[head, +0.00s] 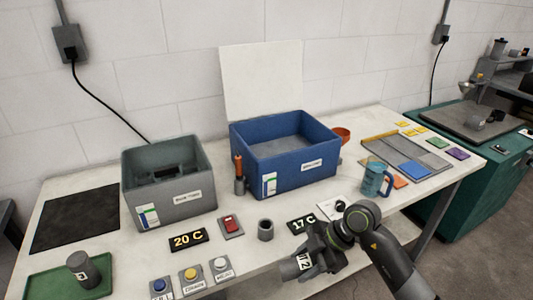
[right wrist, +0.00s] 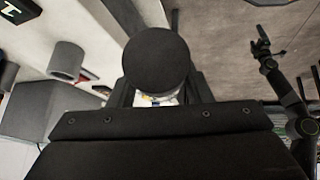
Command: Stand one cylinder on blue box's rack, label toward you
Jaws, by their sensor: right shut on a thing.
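The blue box (head: 300,172) stands open at the back middle of the table; its floor shows grey, and I cannot make out a rack in it. My right gripper (head: 312,262) is shut on a dark grey cylinder (head: 290,268) in front of the table's near edge. The cylinder is tilted, and its white label reads like "T2". In the right wrist view its round dark end (right wrist: 157,62) faces the camera between the fingers. Another grey cylinder (head: 82,268) with a white label stands on the green tray (head: 45,287). A small, distant gripper, seemingly my left (right wrist: 261,43), shows in the right wrist view.
A grey box (head: 180,205) stands left of the blue box. A grey hollow cup (head: 266,230), a red switch (head: 231,225), several buttons and black displays (head: 188,239) line the front. A blue mug (head: 375,180) and a parts tray (head: 385,150) are to the right.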

